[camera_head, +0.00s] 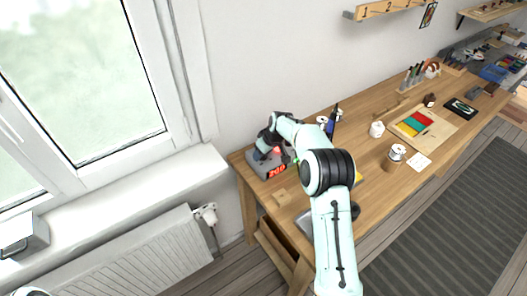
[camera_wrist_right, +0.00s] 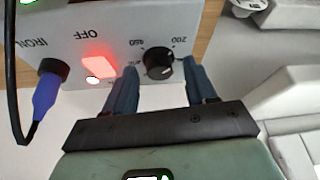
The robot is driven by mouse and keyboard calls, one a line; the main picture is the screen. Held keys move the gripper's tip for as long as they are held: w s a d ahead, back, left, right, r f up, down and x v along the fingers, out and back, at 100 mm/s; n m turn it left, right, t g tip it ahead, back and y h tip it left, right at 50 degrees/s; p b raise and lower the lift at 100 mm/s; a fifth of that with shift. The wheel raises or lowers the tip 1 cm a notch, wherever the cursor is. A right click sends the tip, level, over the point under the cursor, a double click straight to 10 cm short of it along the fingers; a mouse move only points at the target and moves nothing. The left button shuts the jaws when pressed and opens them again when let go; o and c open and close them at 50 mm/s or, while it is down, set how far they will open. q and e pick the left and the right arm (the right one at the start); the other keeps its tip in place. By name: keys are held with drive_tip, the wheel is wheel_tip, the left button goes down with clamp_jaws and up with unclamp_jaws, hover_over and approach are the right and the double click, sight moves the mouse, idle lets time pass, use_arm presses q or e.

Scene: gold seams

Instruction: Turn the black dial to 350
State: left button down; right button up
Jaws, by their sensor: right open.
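The dial's exact pointer direction is hard to tell. My right gripper (camera_wrist_right: 159,68) is open, one blue-grey finger on each side of the dial, with gaps visible. In the head view my right gripper (camera_head: 263,150) is at the station's front. My left gripper is out of view.
Beside the dial are a lit red OFF switch (camera_wrist_right: 98,66) and the blue iron plug (camera_wrist_right: 46,92) with its black cable. A small wooden block (camera_head: 281,197) lies near the bench's front edge. A window and radiator (camera_head: 140,262) are left of the bench.

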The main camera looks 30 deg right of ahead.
drive_tip(key=shift+f, duration=0.1)
clamp_jaws()
idle(0.3)
drive_tip(key=m, duration=0.2)
drive_tip(key=m+h, duration=0.2)
drive_tip(key=m, duration=0.1)
drive_tip(key=shift+w+a+m, duration=0.1)
drive_tip(key=shift+a+m, duration=0.15)
drive_tip(key=shift+m, duration=0.05)
drive_tip(key=m+h, duration=0.1)
drive_tip(key=m, duration=0.1)
drive_tip(key=m+h, duration=0.1)
drive_tip(key=m, duration=0.2)
drive_tip(key=shift+w+a+m+g, duration=0.1)
drive_tip(key=shift+m+g, duration=0.2)
drive_tip(key=shift+g, duration=0.1)
drive_tip(key=m+g, duration=0.1)
drive_tip(key=m, duration=0.2)
drive_tip(key=m+g+h, duration=0.1)
drive_tip(key=m, duration=0.2)
drive_tip(key=shift+w, duration=0.15)
drive_tip(key=m+g, duration=0.1)
drive_tip(key=m, duration=0.1)
drive_tip(key=m+g, duration=0.1)
drive_tip(key=m, duration=0.2)
drive_tip(key=shift+w+h, duration=0.1)
drive_tip(key=shift+h, duration=0.2)
drive_tip(key=shift+m, duration=0.4)
